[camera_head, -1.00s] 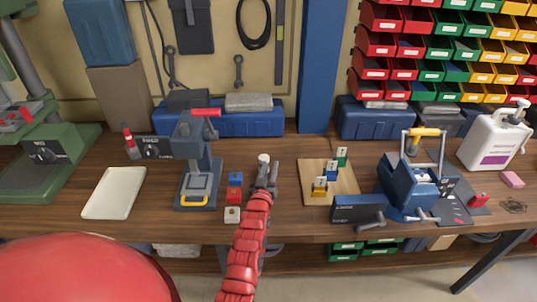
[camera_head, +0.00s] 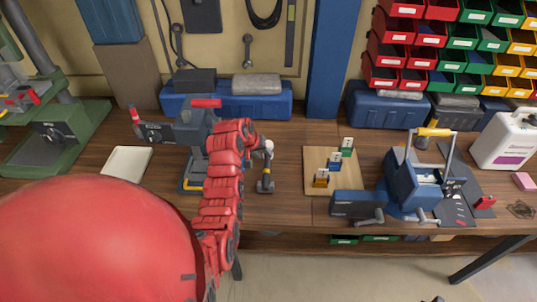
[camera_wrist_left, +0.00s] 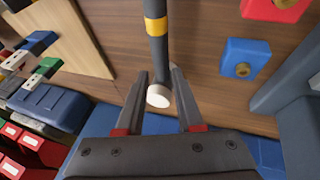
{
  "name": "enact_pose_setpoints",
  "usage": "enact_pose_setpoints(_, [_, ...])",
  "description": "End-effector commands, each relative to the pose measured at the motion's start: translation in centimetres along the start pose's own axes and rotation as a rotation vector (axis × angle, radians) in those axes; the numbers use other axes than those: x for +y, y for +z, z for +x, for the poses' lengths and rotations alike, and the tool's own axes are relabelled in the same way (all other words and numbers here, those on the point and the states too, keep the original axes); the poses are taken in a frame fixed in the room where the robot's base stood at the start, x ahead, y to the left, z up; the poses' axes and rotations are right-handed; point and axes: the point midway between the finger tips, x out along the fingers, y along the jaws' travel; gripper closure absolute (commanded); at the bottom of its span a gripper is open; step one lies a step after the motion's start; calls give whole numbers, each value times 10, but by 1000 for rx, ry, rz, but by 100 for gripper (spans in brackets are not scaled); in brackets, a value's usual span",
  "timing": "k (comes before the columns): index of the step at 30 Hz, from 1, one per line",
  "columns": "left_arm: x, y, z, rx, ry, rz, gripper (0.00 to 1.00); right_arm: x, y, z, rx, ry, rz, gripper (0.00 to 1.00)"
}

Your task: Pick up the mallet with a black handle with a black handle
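The mallet (camera_head: 266,172) is on the workbench in the head view, with a black handle, a yellow band and a white end. In the left wrist view the black handle (camera_wrist_left: 157,48) comes down from the top edge, and its white end (camera_wrist_left: 158,96) shows between the fingers. My left gripper (camera_wrist_left: 160,75) is open around that end, with visible gaps on both sides. In the head view my red left arm hides most of the left gripper (camera_head: 262,145), near the white end. My right gripper is not in view.
A blue block (camera_wrist_left: 245,62) and a red block (camera_wrist_left: 272,8) lie beside the mallet. A press (camera_head: 195,135) stands left of the arm. A wooden board (camera_head: 318,182) with small blocks and a blue device (camera_head: 412,185) are to the right. A blue toolbox (camera_head: 270,105) is behind.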

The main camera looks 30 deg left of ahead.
Motion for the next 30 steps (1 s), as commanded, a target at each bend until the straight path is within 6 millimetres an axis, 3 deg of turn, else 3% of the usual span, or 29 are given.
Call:
enact_pose_setpoints(13, [-1,1,32,-4,-2,-1,64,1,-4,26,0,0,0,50])
enact_pose_setpoints(21, [-2,0,53,0,-1,-1,64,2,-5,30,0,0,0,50])
enact_pose_setpoints(30, [-2,0,58,4,-1,0,64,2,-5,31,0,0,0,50])
